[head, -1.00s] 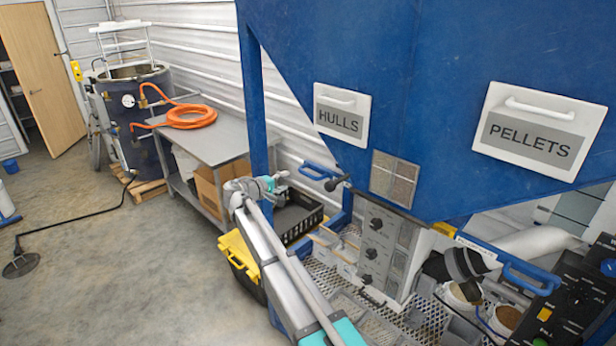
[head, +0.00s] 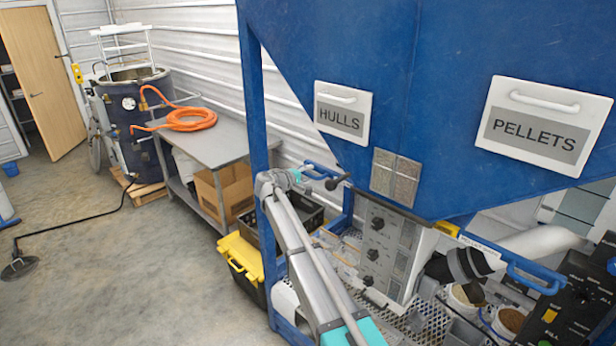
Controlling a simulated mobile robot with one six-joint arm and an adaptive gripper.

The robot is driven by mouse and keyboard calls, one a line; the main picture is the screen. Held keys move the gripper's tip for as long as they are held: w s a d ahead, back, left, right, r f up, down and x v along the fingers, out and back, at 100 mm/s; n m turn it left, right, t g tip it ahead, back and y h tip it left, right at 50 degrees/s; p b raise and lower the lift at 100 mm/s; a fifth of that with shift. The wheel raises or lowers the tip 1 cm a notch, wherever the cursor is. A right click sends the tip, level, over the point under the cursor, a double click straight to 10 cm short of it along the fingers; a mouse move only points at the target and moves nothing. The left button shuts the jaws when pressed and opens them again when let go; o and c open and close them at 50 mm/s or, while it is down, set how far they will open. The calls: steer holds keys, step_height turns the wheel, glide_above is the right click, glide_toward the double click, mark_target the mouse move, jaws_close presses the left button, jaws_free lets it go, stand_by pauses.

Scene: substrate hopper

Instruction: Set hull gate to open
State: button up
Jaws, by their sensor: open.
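The HULLS door (head: 341,113) is a white panel with a handle on the left of the blue hopper. Below it, a blue handle (head: 318,168) and a black-knobbed lever (head: 338,182) stick out at the hopper's lower left. I cannot read a label there, nor tell which is the hull gate or its setting. My gripper (head: 306,184) is small and dark at the end of my raised arm, just left of and below the blue handle. It is open and looks empty. Its fingertips are hard to make out, and I cannot tell whether they touch the handle.
The PELLETS door (head: 541,127) and another blue handle (head: 535,277) are on the right. A grey control panel (head: 385,250) stands under the hopper. A blue post (head: 256,100) rises close beside my wrist.

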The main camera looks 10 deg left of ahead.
jaws_close()
stand_by(0.3)
steer(key=w+a, duration=0.4)
steer(key=a, duration=0.1)
steer(key=shift+w+a, duration=0.3)
steer(key=shift+a, duration=0.1)
steer(key=shift+r, duration=0.1)
jaws_free()
steer(key=shift+a, duration=0.1)
